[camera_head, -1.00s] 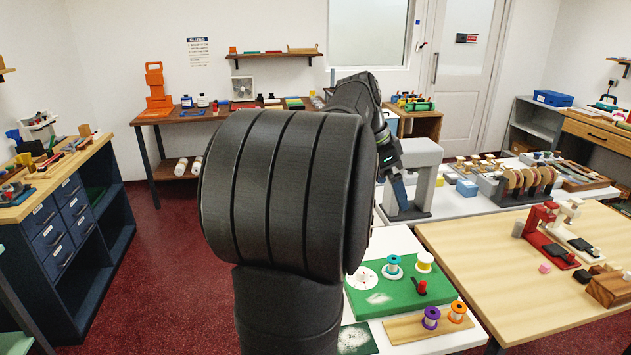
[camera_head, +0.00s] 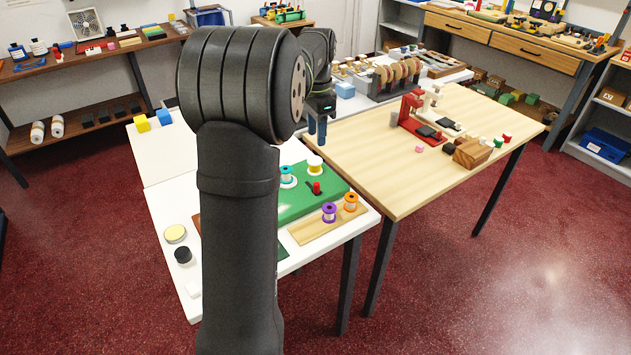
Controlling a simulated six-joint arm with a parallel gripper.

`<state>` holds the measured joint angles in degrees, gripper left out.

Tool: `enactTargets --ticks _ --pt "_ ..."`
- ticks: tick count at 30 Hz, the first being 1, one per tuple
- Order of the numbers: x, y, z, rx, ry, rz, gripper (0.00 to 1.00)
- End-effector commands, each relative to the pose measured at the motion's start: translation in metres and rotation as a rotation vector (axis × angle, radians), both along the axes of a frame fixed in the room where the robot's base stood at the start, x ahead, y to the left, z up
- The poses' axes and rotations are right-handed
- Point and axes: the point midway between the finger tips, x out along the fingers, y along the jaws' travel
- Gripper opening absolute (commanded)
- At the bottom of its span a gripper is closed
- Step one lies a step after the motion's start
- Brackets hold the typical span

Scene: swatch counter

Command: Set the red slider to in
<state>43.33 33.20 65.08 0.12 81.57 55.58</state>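A small red knob (camera_head: 316,187), which looks like the red slider, stands at a short dark slot on the green board (camera_head: 298,207). The board lies on a white table, partly hidden behind my arm. My gripper (camera_head: 317,138) points down with blue fingers, above and beyond the board in the picture, apart from the knob. It is too small to tell whether the fingers are open. Any in or out marking is unreadable.
A wooden strip with a purple spool (camera_head: 328,212) and an orange spool (camera_head: 351,201) lies in front of the board. A black jar (camera_head: 183,255) and a round tin (camera_head: 175,234) stand at left. The wooden table (camera_head: 390,180) on the right carries a red device (camera_head: 412,108).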

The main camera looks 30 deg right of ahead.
Motion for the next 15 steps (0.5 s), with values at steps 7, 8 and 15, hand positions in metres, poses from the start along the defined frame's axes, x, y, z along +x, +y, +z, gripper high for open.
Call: enactTargets --ticks 7,8,15 --pt "0.000 0.001 -0.037 0.005 0.003 0.000 0.40" --pt "0.000 0.001 -0.043 0.003 0.002 0.000 0.40" --pt "0.000 0.001 -0.096 0.003 0.004 0.001 0.40"
